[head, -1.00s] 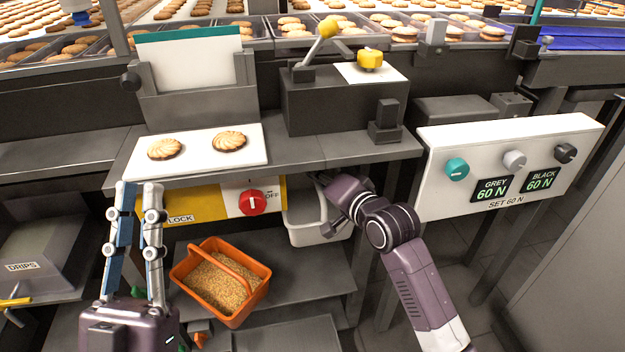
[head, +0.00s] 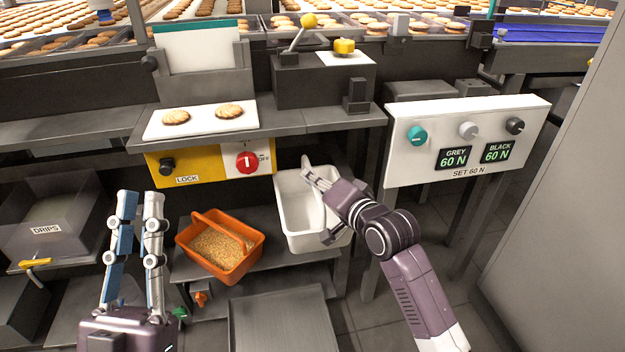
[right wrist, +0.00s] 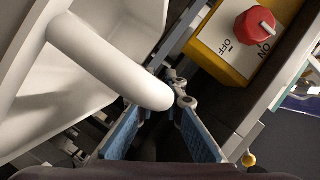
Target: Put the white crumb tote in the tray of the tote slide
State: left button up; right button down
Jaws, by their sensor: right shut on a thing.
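The white crumb tote (head: 287,205) hangs below the counter's front edge, its empty-looking inside facing up. My right gripper (head: 312,178) reaches over it. In the right wrist view, the tote's round white handle bar (right wrist: 110,65) runs to between the blue finger pads of my right gripper (right wrist: 170,115), which is shut on it. The tote wall (right wrist: 115,30) shows at upper left there. My left gripper (head: 140,200) is open and empty at lower left. A flat grey tray (head: 285,325) with a raised rim lies low at front; I cannot tell whether it belongs to the tote slide.
An orange tote of crumbs (head: 198,240) stands on the shelf just left of the white tote. The yellow lock panel with a red knob (head: 247,162) is above. A white control panel (head: 400,165) stands close at right. A grey drips box (head: 85,205) is at left.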

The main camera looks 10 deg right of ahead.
jog(key=shift+s+d+r, duration=0.2)
jog(key=shift+s+r, duration=0.2)
jog(key=shift+s, duration=0.35)
jog(key=shift+s+d+f+n+y, duration=0.15)
jog(key=shift+s+n+y, duration=0.35)
jog(key=shift+s, duration=0.15)
pick_arm(q)
jog(key=shift+d+f, duration=0.1)
pick_arm(e)
jog(key=s+d+r+n+g+y, duration=0.2)
jog(key=s+n+y, duration=0.1)
jog(key=s, duration=0.8)
jog(key=s+d+r+n+g+y, duration=0.2)
jog(key=s+n+g+y, duration=0.1)
jog(key=s, duration=0.9)
jog(key=shift+d+r+g+y, duration=0.3)
jog(key=shift+d+r, duration=0.05)
jog(key=shift+r, duration=0.05)
